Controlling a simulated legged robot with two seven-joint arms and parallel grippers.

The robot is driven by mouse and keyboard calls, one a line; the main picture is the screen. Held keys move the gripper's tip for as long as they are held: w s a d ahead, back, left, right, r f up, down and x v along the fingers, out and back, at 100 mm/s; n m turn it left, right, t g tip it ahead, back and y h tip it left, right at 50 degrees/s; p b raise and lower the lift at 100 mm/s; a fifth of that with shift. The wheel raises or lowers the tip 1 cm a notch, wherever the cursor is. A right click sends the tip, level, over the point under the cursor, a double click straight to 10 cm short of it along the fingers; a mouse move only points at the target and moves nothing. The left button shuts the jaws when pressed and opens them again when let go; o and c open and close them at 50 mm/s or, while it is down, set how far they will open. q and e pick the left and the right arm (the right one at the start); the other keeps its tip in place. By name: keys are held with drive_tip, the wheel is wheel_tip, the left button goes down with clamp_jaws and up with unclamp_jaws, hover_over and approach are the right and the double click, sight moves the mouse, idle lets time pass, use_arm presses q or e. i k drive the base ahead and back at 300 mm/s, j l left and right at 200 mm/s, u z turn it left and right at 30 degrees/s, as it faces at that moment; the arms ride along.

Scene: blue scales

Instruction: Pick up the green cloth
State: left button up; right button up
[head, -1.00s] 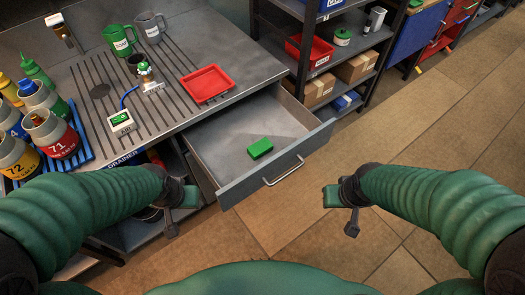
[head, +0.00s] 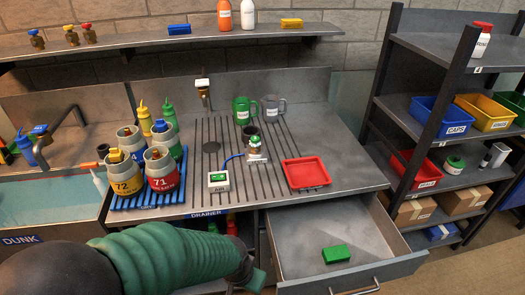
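The green cloth (head: 336,253) looks like a small folded green block. It lies flat inside the open drawer (head: 290,262), near the drawer's front, in the head view. My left gripper (head: 257,279) is at the bottom of the view, left of the drawer and apart from the cloth. It is small and partly cut off by the frame, so whether its fingers are open is unclear. My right gripper is out of view.
A red tray (head: 306,173) sits on the counter above the drawer. A blue rack (head: 150,195) with several numbered containers is at left, near a sink (head: 60,215). A shelf unit (head: 440,130) with bins stands right. The drawer is otherwise clear around the cloth.

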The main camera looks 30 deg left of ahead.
sight(340, 254)
drive_tip(key=i+z, duration=0.35)
drive_tip(key=i+j+z, duration=0.1)
drive_tip(key=z, duration=0.25)
drive_tip(key=i+j+z, duration=0.15)
drive_tip(key=z, duration=0.2)
drive_tip(key=i, duration=0.05)
